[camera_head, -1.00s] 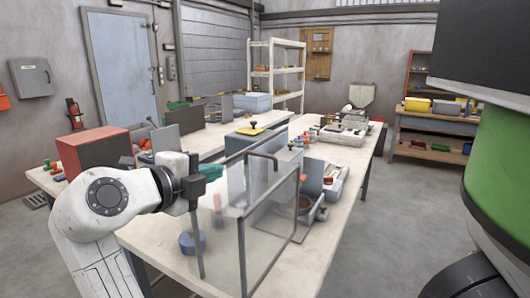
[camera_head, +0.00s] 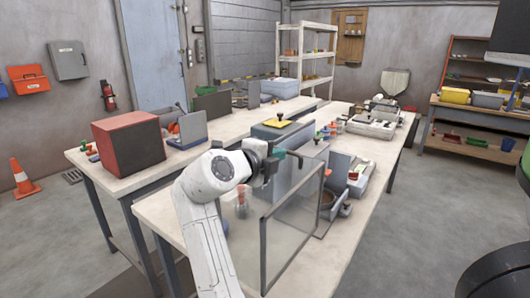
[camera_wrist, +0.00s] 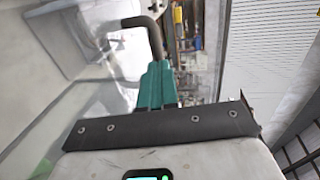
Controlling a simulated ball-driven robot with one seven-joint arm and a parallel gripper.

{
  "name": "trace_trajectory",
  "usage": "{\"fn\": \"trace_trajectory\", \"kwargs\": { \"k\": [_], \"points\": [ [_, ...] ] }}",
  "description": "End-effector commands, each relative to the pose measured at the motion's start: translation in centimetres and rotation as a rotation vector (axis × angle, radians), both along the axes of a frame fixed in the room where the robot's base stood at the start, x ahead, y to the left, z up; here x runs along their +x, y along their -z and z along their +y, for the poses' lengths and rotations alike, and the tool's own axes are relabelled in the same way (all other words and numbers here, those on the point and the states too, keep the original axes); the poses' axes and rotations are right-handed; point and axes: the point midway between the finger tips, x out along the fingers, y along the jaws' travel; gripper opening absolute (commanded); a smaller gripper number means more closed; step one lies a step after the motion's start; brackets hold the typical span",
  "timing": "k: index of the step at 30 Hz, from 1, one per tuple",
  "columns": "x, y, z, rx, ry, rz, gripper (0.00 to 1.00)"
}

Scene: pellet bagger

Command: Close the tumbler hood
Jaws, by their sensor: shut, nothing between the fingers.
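The tumbler hood (camera_head: 290,228) is a clear panel with a dark frame. It stands upright on the near bench in the head view, in front of my arm's reach. My gripper (camera_head: 298,157) is at the hood's upper edge, with its teal fingers shut and empty. The wrist view shows the fingers (camera_wrist: 157,72) together, with a dark bent bar (camera_wrist: 152,28), seemingly the hood's handle, right by their tips. I cannot tell whether they touch. The tumbler itself is not clearly seen behind the panel.
The near bench (camera_head: 345,232) has bare top right of the hood. A yellow-topped grey box (camera_head: 283,128) and small machines stand behind it. An orange cone (camera_head: 22,178) stands on the floor at left.

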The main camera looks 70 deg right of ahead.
Motion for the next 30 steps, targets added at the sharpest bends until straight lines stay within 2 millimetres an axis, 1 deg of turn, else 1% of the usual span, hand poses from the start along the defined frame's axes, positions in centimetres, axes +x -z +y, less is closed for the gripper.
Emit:
{"fn": "trace_trajectory", "kwargs": {
  "k": [3, 6, 17, 20, 23, 26, 29, 30],
  "points": [
    [-0.2, 0.1, -0.9, 0.002, 0.001, 0.0, 0.0],
    [-0.3, 0.3, -1.2, 0.001, 0.0, 0.0, 0.0],
    [-0.3, 0.3, -1.3, 0.001, 0.0, -0.001, 0.0],
    [-0.4, 0.5, -1.7, 0.001, 0.001, -0.002, 0.0],
    [-0.7, 0.6, -2.7, 0.001, 0.004, -0.003, 0.0],
    [-1.2, 0.8, -4.5, 0.001, 0.005, -0.005, 0.0],
    [-1.9, 1.0, -7.1, 0.0, 0.006, -0.007, 0.0],
    [-2.2, 1.0, -8.3, -0.001, 0.007, -0.007, 0.0]
  ]
}}
